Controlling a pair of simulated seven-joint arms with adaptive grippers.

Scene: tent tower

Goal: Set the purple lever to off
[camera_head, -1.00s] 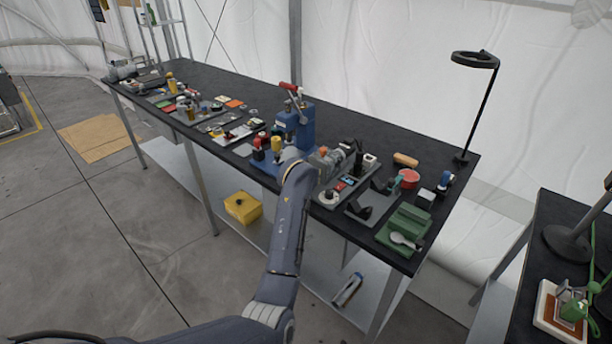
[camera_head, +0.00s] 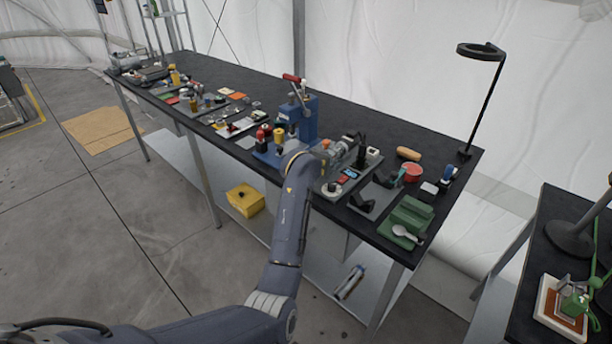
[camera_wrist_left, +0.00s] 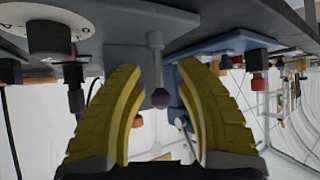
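The purple lever shows in the left wrist view as a dark purple ball tip (camera_wrist_left: 161,98) on a short grey stem, on a grey panel (camera_wrist_left: 125,58). That view is upside down. My left gripper (camera_wrist_left: 158,80) is open, its two yellow fingers apart on either side of the lever tip. Nothing shows clamped, and I cannot tell whether a finger touches the lever. In the head view my left gripper (camera_head: 345,149) is over the bench, just right of the blue press, and the lever cannot be made out. My right gripper is not in view.
A black knob (camera_wrist_left: 50,35) on a dial plate sits close beside the left gripper. The blue press (camera_head: 299,118) with a red handle stands to its left. Green blocks (camera_head: 408,215) and a red bowl (camera_head: 411,172) are to its right. The bench's back strip (camera_head: 400,135) is mostly clear.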

